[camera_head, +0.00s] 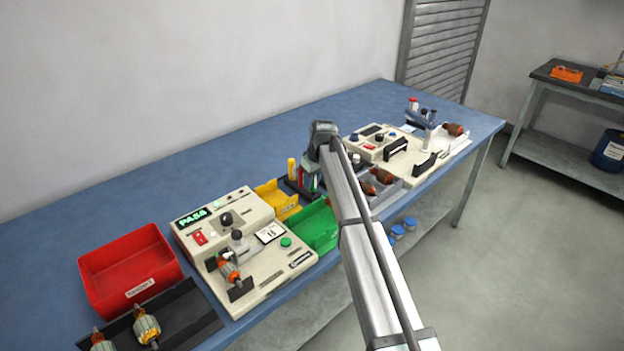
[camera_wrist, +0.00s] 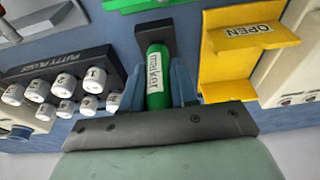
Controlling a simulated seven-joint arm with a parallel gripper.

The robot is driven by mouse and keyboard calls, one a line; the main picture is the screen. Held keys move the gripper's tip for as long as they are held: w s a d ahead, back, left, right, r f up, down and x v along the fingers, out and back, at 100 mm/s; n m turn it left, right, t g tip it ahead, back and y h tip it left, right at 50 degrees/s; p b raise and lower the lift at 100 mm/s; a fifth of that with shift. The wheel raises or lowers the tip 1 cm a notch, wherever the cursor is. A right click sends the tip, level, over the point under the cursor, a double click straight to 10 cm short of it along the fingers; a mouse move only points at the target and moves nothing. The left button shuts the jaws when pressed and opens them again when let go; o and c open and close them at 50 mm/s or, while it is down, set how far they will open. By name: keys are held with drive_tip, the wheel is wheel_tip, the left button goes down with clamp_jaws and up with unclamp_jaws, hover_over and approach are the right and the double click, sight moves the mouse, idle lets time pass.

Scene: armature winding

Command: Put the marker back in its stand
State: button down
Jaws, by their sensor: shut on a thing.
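The green marker (camera_wrist: 158,72), with a white label reading "marker", is between the two blue fingers of my gripper (camera_wrist: 157,86) in the wrist view. My gripper is shut on it. A small black block (camera_wrist: 154,36), which looks like the marker's stand, lies right at the marker's far end. I cannot tell whether the marker is in it or just above it. In the head view my gripper (camera_head: 311,172) is low over the bench behind the green bin, and my arm hides most of that spot.
A yellow bin (camera_wrist: 226,65) marked OPEN is close on the right. The green bin (camera_head: 318,229) and a tester (camera_head: 222,222) stand nearby.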

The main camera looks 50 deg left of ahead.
drive_tip(key=shift+f, duration=0.75)
idle(0.6)
drive_tip(key=c, duration=0.8)
unclamp_jaws()
drive_tip(key=shift+r, duration=0.1)
drive_tip(key=v, duration=1.3)
drive_tip(key=shift+d+r, duration=0.1)
drive_tip(key=shift+r, duration=0.25)
